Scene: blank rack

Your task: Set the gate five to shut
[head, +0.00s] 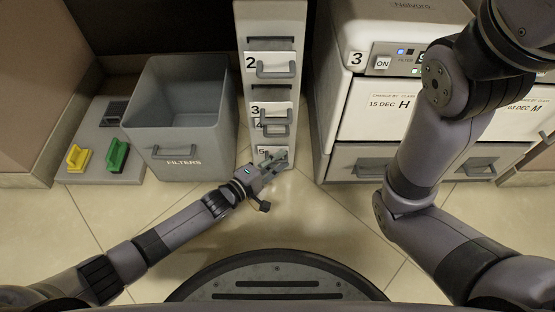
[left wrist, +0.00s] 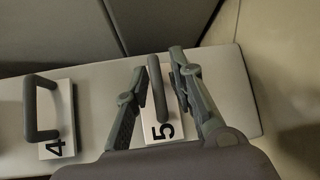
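The grey rack (head: 247,95) stands upright with numbered gates, each with a white plate and a grey loop handle. The gate five plate (head: 263,152) is lowest and partly hidden by my left gripper (head: 277,160). In the left wrist view, the gate five handle (left wrist: 157,88) stands between the two spread fingers of my left gripper (left wrist: 157,63), with gaps visible beside it. The left gripper is open around the handle. Whether gate five is open or shut is not clear. My right arm crosses the right side of the head view; its gripper is out of view.
Gate four's handle (left wrist: 42,107) is close to my left gripper. Gates two (head: 276,68) and three (head: 271,111) sit higher. A grey filters bin (head: 180,142) stands left, beside a panel with yellow and green levers (head: 117,156). A white drawer cabinet (head: 352,108) stands right.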

